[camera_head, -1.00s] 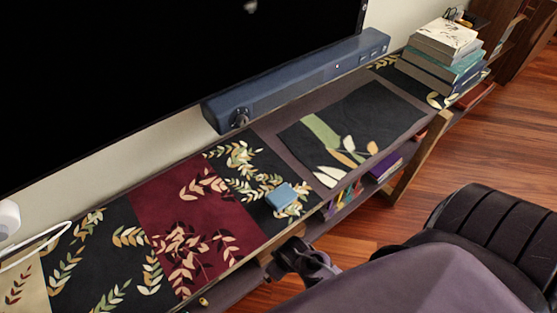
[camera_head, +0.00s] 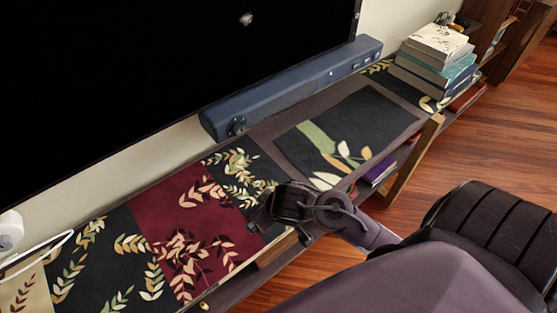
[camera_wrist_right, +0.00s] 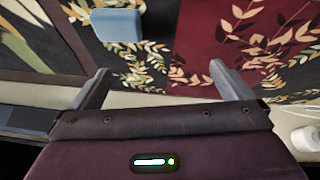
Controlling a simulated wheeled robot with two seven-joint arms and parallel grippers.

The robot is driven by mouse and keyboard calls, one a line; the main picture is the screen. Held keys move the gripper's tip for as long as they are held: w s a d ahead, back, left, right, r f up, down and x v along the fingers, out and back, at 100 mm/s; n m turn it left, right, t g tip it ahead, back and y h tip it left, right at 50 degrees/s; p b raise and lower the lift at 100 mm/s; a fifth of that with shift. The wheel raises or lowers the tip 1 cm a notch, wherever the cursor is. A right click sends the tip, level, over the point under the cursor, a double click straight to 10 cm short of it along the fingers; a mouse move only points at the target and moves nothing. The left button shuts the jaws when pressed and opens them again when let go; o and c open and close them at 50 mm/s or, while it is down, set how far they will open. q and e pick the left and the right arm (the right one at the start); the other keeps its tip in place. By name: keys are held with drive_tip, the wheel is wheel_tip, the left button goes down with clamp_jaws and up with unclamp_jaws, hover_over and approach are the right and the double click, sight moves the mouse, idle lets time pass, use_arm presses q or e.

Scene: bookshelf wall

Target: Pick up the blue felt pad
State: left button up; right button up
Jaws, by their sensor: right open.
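The blue felt pad (camera_wrist_right: 118,25) shows in the right wrist view as a small light-blue block on the leaf-patterned dark runner. It is at the top, left of the middle, beyond the fingertips. My right gripper (camera_wrist_right: 160,78) is open, with its two fingers spread and nothing between them. In the head view my right gripper (camera_head: 262,213) is over the front part of the shelf top and hides the pad. My left gripper is in neither view.
A blue-grey soundbar (camera_head: 290,90) lies along the back under a black screen (camera_head: 180,80). A stack of books (camera_head: 435,58) stands at the far right. More books (camera_head: 380,170) are on the shelf below. The patterned runner (camera_head: 195,205) is mostly clear.

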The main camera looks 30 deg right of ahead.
drive_tip(key=w+d+f+m+g, duration=0.1)
drive_tip(key=w+d+f, duration=0.3)
drive_tip(key=d, duration=0.5)
drive_tip(key=shift+y, duration=0.3)
drive_tip(key=x, duration=0.2)
drive_tip(key=b+x, duration=0.1)
drive_tip(key=x, duration=0.2)
drive_tip(key=s+x, duration=0.1)
drive_tip(key=x, duration=0.1)
drive_tip(key=shift+w+a+f+b, duration=0.15)
drive_tip(key=shift+a+f+b, duration=0.2)
drive_tip(key=shift+f, duration=0.2)
drive_tip(key=shift+c, duration=0.3)
drive_tip(key=c, duration=1)
drive_tip(key=shift+o, duration=0.2)
drive_tip(key=shift+r, duration=0.1)
wheel_tip(320, 180, up, 20)
drive_tip(key=p, duration=0.7)
